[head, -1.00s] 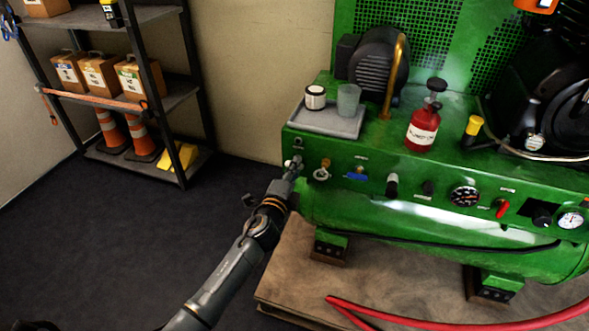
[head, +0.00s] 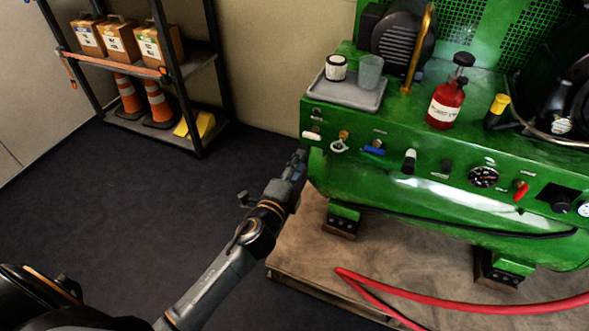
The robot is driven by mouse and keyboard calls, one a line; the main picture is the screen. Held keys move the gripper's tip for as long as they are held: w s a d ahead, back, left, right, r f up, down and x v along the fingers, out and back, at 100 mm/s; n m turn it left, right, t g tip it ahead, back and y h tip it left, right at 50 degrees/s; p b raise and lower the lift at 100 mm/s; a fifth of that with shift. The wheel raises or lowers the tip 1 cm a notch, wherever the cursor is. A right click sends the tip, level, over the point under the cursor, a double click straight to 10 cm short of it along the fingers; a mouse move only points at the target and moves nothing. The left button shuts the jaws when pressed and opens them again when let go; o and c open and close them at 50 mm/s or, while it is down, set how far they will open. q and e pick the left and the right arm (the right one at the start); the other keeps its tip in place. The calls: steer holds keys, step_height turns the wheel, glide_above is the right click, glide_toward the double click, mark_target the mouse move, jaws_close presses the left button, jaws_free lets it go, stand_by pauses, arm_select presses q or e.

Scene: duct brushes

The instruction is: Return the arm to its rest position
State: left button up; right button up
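My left arm reaches up from the bottom of the head view. Its gripper (head: 300,158) is in front of and below the left end of the green machine's control panel (head: 335,119). It looks clear of the controls and nothing shows in it. The fingers are small and dark, so I cannot tell if they are open or shut. A white-handled valve (head: 312,135) sits just above the fingertips, its handle lying sideways. My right gripper is not in view.
A grey tray (head: 345,94) with two cups and a red bottle (head: 446,105) stand on the machine. A red hose (head: 450,298) lies at lower right. A shelf (head: 200,60) with boxes and cones stands at the back left. The dark floor between is clear.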

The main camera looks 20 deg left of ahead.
arm_select(q)
steer(key=shift+s, duration=1.05)
steer(key=shift+a, duration=0.1)
